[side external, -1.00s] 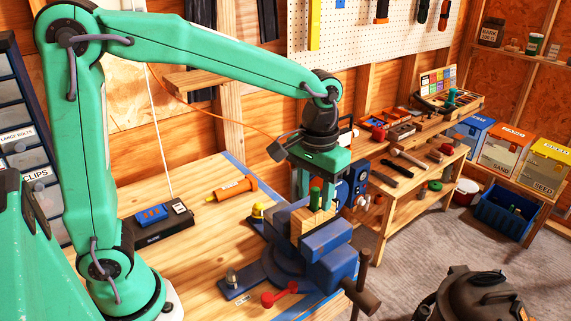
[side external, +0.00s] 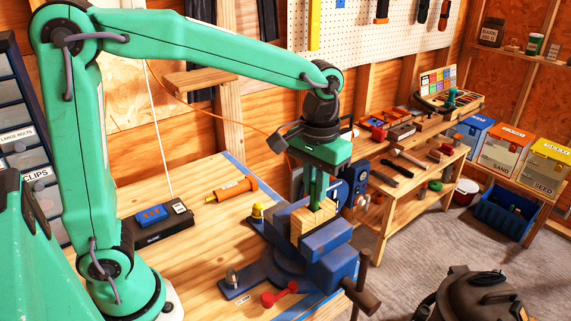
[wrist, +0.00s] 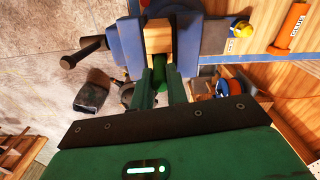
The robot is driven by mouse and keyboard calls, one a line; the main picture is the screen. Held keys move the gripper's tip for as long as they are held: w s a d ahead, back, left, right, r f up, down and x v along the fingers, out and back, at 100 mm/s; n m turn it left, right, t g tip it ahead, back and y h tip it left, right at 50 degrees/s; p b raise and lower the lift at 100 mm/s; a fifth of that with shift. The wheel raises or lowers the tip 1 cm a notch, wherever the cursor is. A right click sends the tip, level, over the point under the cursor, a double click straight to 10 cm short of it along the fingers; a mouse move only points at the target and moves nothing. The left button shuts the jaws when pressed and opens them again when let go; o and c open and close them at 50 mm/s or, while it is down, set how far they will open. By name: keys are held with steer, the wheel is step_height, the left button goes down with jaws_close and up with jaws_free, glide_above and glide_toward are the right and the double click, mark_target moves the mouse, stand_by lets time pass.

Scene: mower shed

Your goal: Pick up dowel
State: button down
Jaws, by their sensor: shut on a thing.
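The dowel (side external: 315,191) is a short dark green cylinder. It stands upright at the top of a pale wood block (side external: 301,226) clamped in the blue vise (side external: 327,238). My gripper (side external: 317,197) points straight down above the block, its green fingers shut on the dowel from both sides. The fingers hide most of the dowel, and I cannot tell whether its lower end is still in the block. In the wrist view the dowel (wrist: 159,73) shows dark green between my fingertips, with the wood block (wrist: 158,38) just beyond.
The vise has a dark handle bar (side external: 360,295) at its front right. A yellow-capped item (side external: 258,211), an orange tube (side external: 236,190) and a black box with a blue tray (side external: 158,222) are on the bench. The bench has free room left of the vise.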

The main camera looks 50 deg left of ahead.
step_height(320, 180, up, 3)
steer(key=shift+f, duration=0.2)
steer(key=s+d+r, duration=0.7)
steer(key=s+d, duration=0.1)
steer(key=shift+s, duration=0.3)
steer(key=shift+w+a+f, duration=0.1)
steer(key=shift+f, duration=0.05)
